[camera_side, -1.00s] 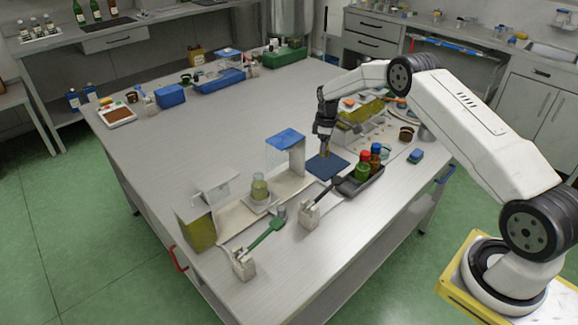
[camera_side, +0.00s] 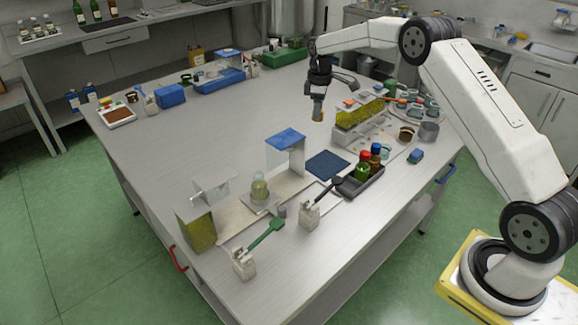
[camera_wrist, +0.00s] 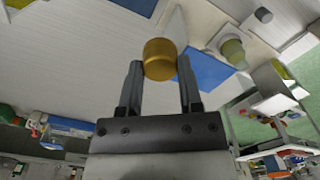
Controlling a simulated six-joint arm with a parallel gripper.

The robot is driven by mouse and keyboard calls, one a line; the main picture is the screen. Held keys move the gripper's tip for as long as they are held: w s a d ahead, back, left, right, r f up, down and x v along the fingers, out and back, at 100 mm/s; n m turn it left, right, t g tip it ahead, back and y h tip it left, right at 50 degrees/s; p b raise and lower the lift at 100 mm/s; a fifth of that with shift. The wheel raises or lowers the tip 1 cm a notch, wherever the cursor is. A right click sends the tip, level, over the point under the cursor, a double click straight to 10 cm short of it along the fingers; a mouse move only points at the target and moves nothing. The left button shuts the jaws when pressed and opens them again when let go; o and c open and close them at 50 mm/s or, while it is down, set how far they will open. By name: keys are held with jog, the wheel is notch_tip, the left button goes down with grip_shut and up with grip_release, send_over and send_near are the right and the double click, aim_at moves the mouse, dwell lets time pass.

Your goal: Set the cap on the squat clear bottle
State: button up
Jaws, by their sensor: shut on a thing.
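My gripper (camera_side: 318,98) is shut on a gold cap (camera_side: 318,113) and holds it in the air above the far middle of the table. In the wrist view the gold cap (camera_wrist: 160,59) sits between the fingertips of my gripper (camera_wrist: 160,75). The squat clear bottle (camera_side: 259,190) stands upright on a small white plate (camera_side: 262,204), with yellow-green contents. It is left of and nearer than my gripper, well apart from the cap. The bottle also shows at the upper right of the wrist view (camera_wrist: 233,52).
A clear stand with a blue top (camera_side: 286,138) rises just behind the bottle. A dark blue mat (camera_side: 328,165) lies to its right, beside a black tray (camera_side: 362,186) with capped bottles. A green-handled tool (camera_side: 266,236) and a black-handled one rest in front.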

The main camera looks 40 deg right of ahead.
jog(key=w+a+n, duration=0.2)
jog(key=a+n, duration=0.3)
jog(key=a, duration=1.6)
jog(key=shift+a+f, duration=0.15)
jog(key=shift+f, duration=1.15)
jog(key=shift+a+f, duration=0.15)
jog(key=shift+f, duration=1.1)
jog(key=shift+f, duration=0.15)
jog(key=shift+f, duration=1.6)
jog(key=shift+f, duration=1.15)
jog(key=o, duration=1.3)
jog(key=shift+c, duration=0.2)
